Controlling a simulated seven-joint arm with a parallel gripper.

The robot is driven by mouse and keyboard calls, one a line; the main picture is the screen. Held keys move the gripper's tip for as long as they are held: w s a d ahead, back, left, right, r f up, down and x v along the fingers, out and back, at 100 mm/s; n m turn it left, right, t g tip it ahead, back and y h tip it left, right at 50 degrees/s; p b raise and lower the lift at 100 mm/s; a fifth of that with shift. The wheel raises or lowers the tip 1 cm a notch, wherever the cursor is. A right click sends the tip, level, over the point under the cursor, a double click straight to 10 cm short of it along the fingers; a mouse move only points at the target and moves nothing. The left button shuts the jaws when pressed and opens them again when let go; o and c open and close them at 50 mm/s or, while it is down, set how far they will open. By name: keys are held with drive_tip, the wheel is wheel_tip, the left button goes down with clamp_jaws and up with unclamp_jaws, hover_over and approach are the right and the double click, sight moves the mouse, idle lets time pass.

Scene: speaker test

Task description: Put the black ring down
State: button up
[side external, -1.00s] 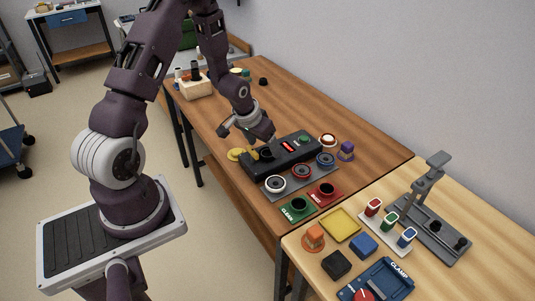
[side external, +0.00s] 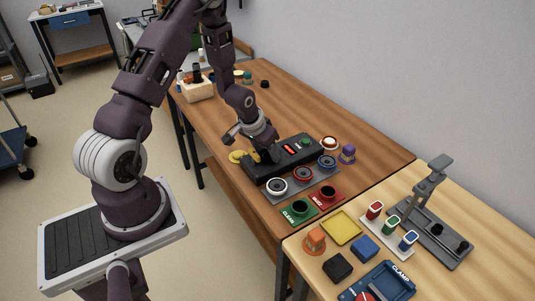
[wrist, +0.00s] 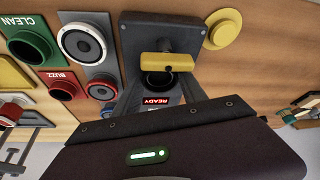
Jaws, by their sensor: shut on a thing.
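My gripper (side external: 263,156) is low over the left end of the black test box (side external: 300,150). In the wrist view my gripper (wrist: 160,86) has its dark fingers on both sides of a black ring (wrist: 158,81) and appears shut on it. Whether the ring touches the box is not clear. A yellow bar (wrist: 167,62) lies across the ring's far side, over a grey plate with screws (wrist: 136,31). The box's display (wrist: 158,101) reads READY. In the side view my gripper hides the ring.
A grey strip beside the box carries speakers with white (side external: 276,186), red (side external: 303,174) and blue (side external: 327,162) rims. A green CLEAN tray (side external: 289,217) and red BUZZ tray (side external: 316,203) are close in front. A yellow disc (side external: 236,157) lies left of the box.

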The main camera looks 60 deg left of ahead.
wheel_tip(320, 180, up, 9)
drive_tip(key=w, duration=0.1)
hover_over(350, 183)
drive_tip(key=s, duration=0.1)
wheel_tip(350, 183, down, 3)
drive_tip(key=f, duration=1)
drive_tip(key=shift+s+d+f, duration=0.1)
drive_tip(key=shift+s+d, duration=0.1)
drive_tip(key=shift+d, duration=0.1)
drive_tip(key=shift+f, duration=0.1)
drive_tip(key=o, duration=1.3)
drive_tip(key=shift+c, duration=0.2)
